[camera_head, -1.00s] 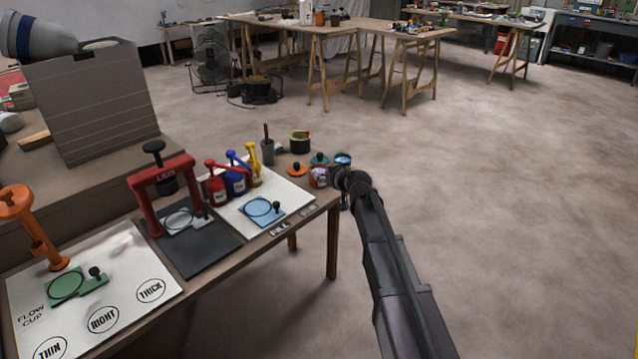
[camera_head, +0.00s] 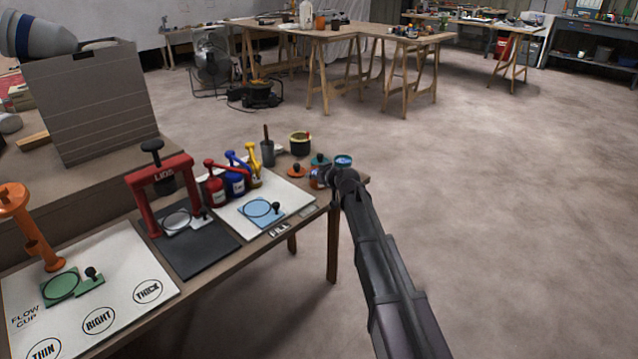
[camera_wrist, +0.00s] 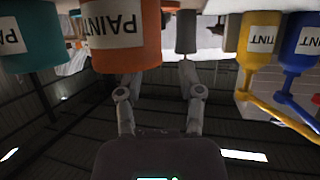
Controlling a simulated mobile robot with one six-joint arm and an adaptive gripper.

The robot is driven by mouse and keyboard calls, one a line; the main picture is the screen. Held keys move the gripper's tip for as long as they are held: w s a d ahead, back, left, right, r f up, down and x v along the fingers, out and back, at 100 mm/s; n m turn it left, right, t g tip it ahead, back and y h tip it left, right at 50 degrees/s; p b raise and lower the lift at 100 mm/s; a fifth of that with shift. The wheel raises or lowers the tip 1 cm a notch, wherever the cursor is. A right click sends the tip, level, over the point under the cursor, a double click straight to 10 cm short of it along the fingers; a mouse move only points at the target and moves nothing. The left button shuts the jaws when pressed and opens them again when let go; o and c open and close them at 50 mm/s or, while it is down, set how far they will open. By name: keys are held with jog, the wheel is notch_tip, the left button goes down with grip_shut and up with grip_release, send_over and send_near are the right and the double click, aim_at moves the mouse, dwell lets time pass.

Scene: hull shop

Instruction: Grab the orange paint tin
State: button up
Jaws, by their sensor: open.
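The orange paint tin (camera_wrist: 125,55) has a white PAINT label and shows upside down in the wrist view, near the fingertips. My gripper (camera_wrist: 158,73) is open and empty. One finger overlaps the tin in the wrist view and the other lies to its right, so the tin is off-centre from the jaws. I cannot tell whether they touch.
A teal tin (camera_wrist: 32,45) stands close beside the orange one. Yellow (camera_wrist: 258,45) and blue (camera_wrist: 300,45) pump bottles and a grey pot (camera_head: 267,152) are nearby. A red lid press (camera_head: 162,180) stands on the wooden table. The floor to the right is clear.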

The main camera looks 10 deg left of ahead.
jog(key=shift+x, duration=1.05)
grip_shut()
